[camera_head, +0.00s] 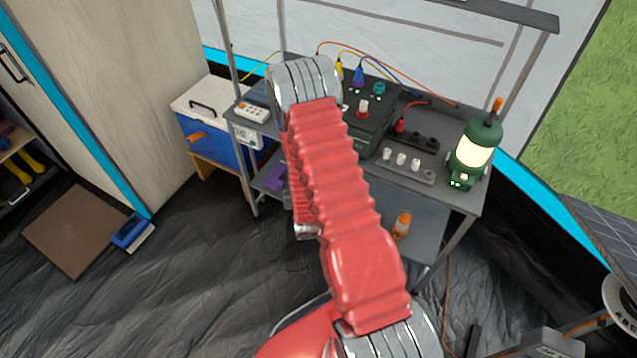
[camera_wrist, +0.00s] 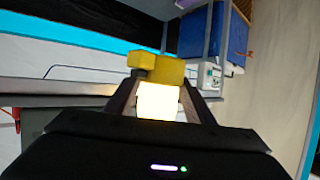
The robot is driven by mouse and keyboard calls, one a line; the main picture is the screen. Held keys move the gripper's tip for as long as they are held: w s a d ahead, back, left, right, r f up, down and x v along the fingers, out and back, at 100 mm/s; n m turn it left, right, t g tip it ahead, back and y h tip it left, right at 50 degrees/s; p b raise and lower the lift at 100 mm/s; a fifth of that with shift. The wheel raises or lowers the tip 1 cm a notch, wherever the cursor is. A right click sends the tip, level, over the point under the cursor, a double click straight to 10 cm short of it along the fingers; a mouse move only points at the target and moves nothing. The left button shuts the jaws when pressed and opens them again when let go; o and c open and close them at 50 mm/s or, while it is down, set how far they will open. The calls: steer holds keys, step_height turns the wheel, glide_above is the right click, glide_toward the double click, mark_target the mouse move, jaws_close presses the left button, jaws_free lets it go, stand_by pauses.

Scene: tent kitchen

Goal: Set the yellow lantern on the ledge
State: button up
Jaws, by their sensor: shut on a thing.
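My gripper (camera_wrist: 163,88) is shut on the yellow lantern (camera_wrist: 157,69) in the wrist view. A finger is on each side of its bright glowing part, and its yellow end points away from me. The lantern's near part is hidden behind the gripper body. In the head view, my red arm hides the gripper and the yellow lantern. A dark flat shelf (camera_head: 490,14) runs along the top of the rack in the head view; I cannot tell whether this is the ledge.
The grey bench (camera_head: 466,200) holds a green lantern (camera_head: 475,150), a power box (camera_head: 368,122) with cables and a row of small knobs (camera_head: 402,161). A blue cooler (camera_head: 219,135) stands left of it. An orange item (camera_head: 402,225) is on the lower shelf.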

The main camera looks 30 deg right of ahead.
steer(key=w+a+r+n+y, duration=0.1)
steer(key=a+r+y, duration=0.1)
steer(key=a+r, duration=0.3)
steer(key=w+a+r+n+t+y, duration=0.1)
steer(key=a+r, duration=0.5)
steer(key=r, duration=0.8)
steer(key=w+a+r+n+y, duration=0.2)
steer(key=a+r, duration=0.4)
steer(key=r, duration=0.3)
steer(key=shift+a+r+n+y, duration=0.2)
steer(key=shift+r+n+y, duration=0.1)
steer(key=shift+n, duration=0.4)
steer(key=shift+d, duration=0.1)
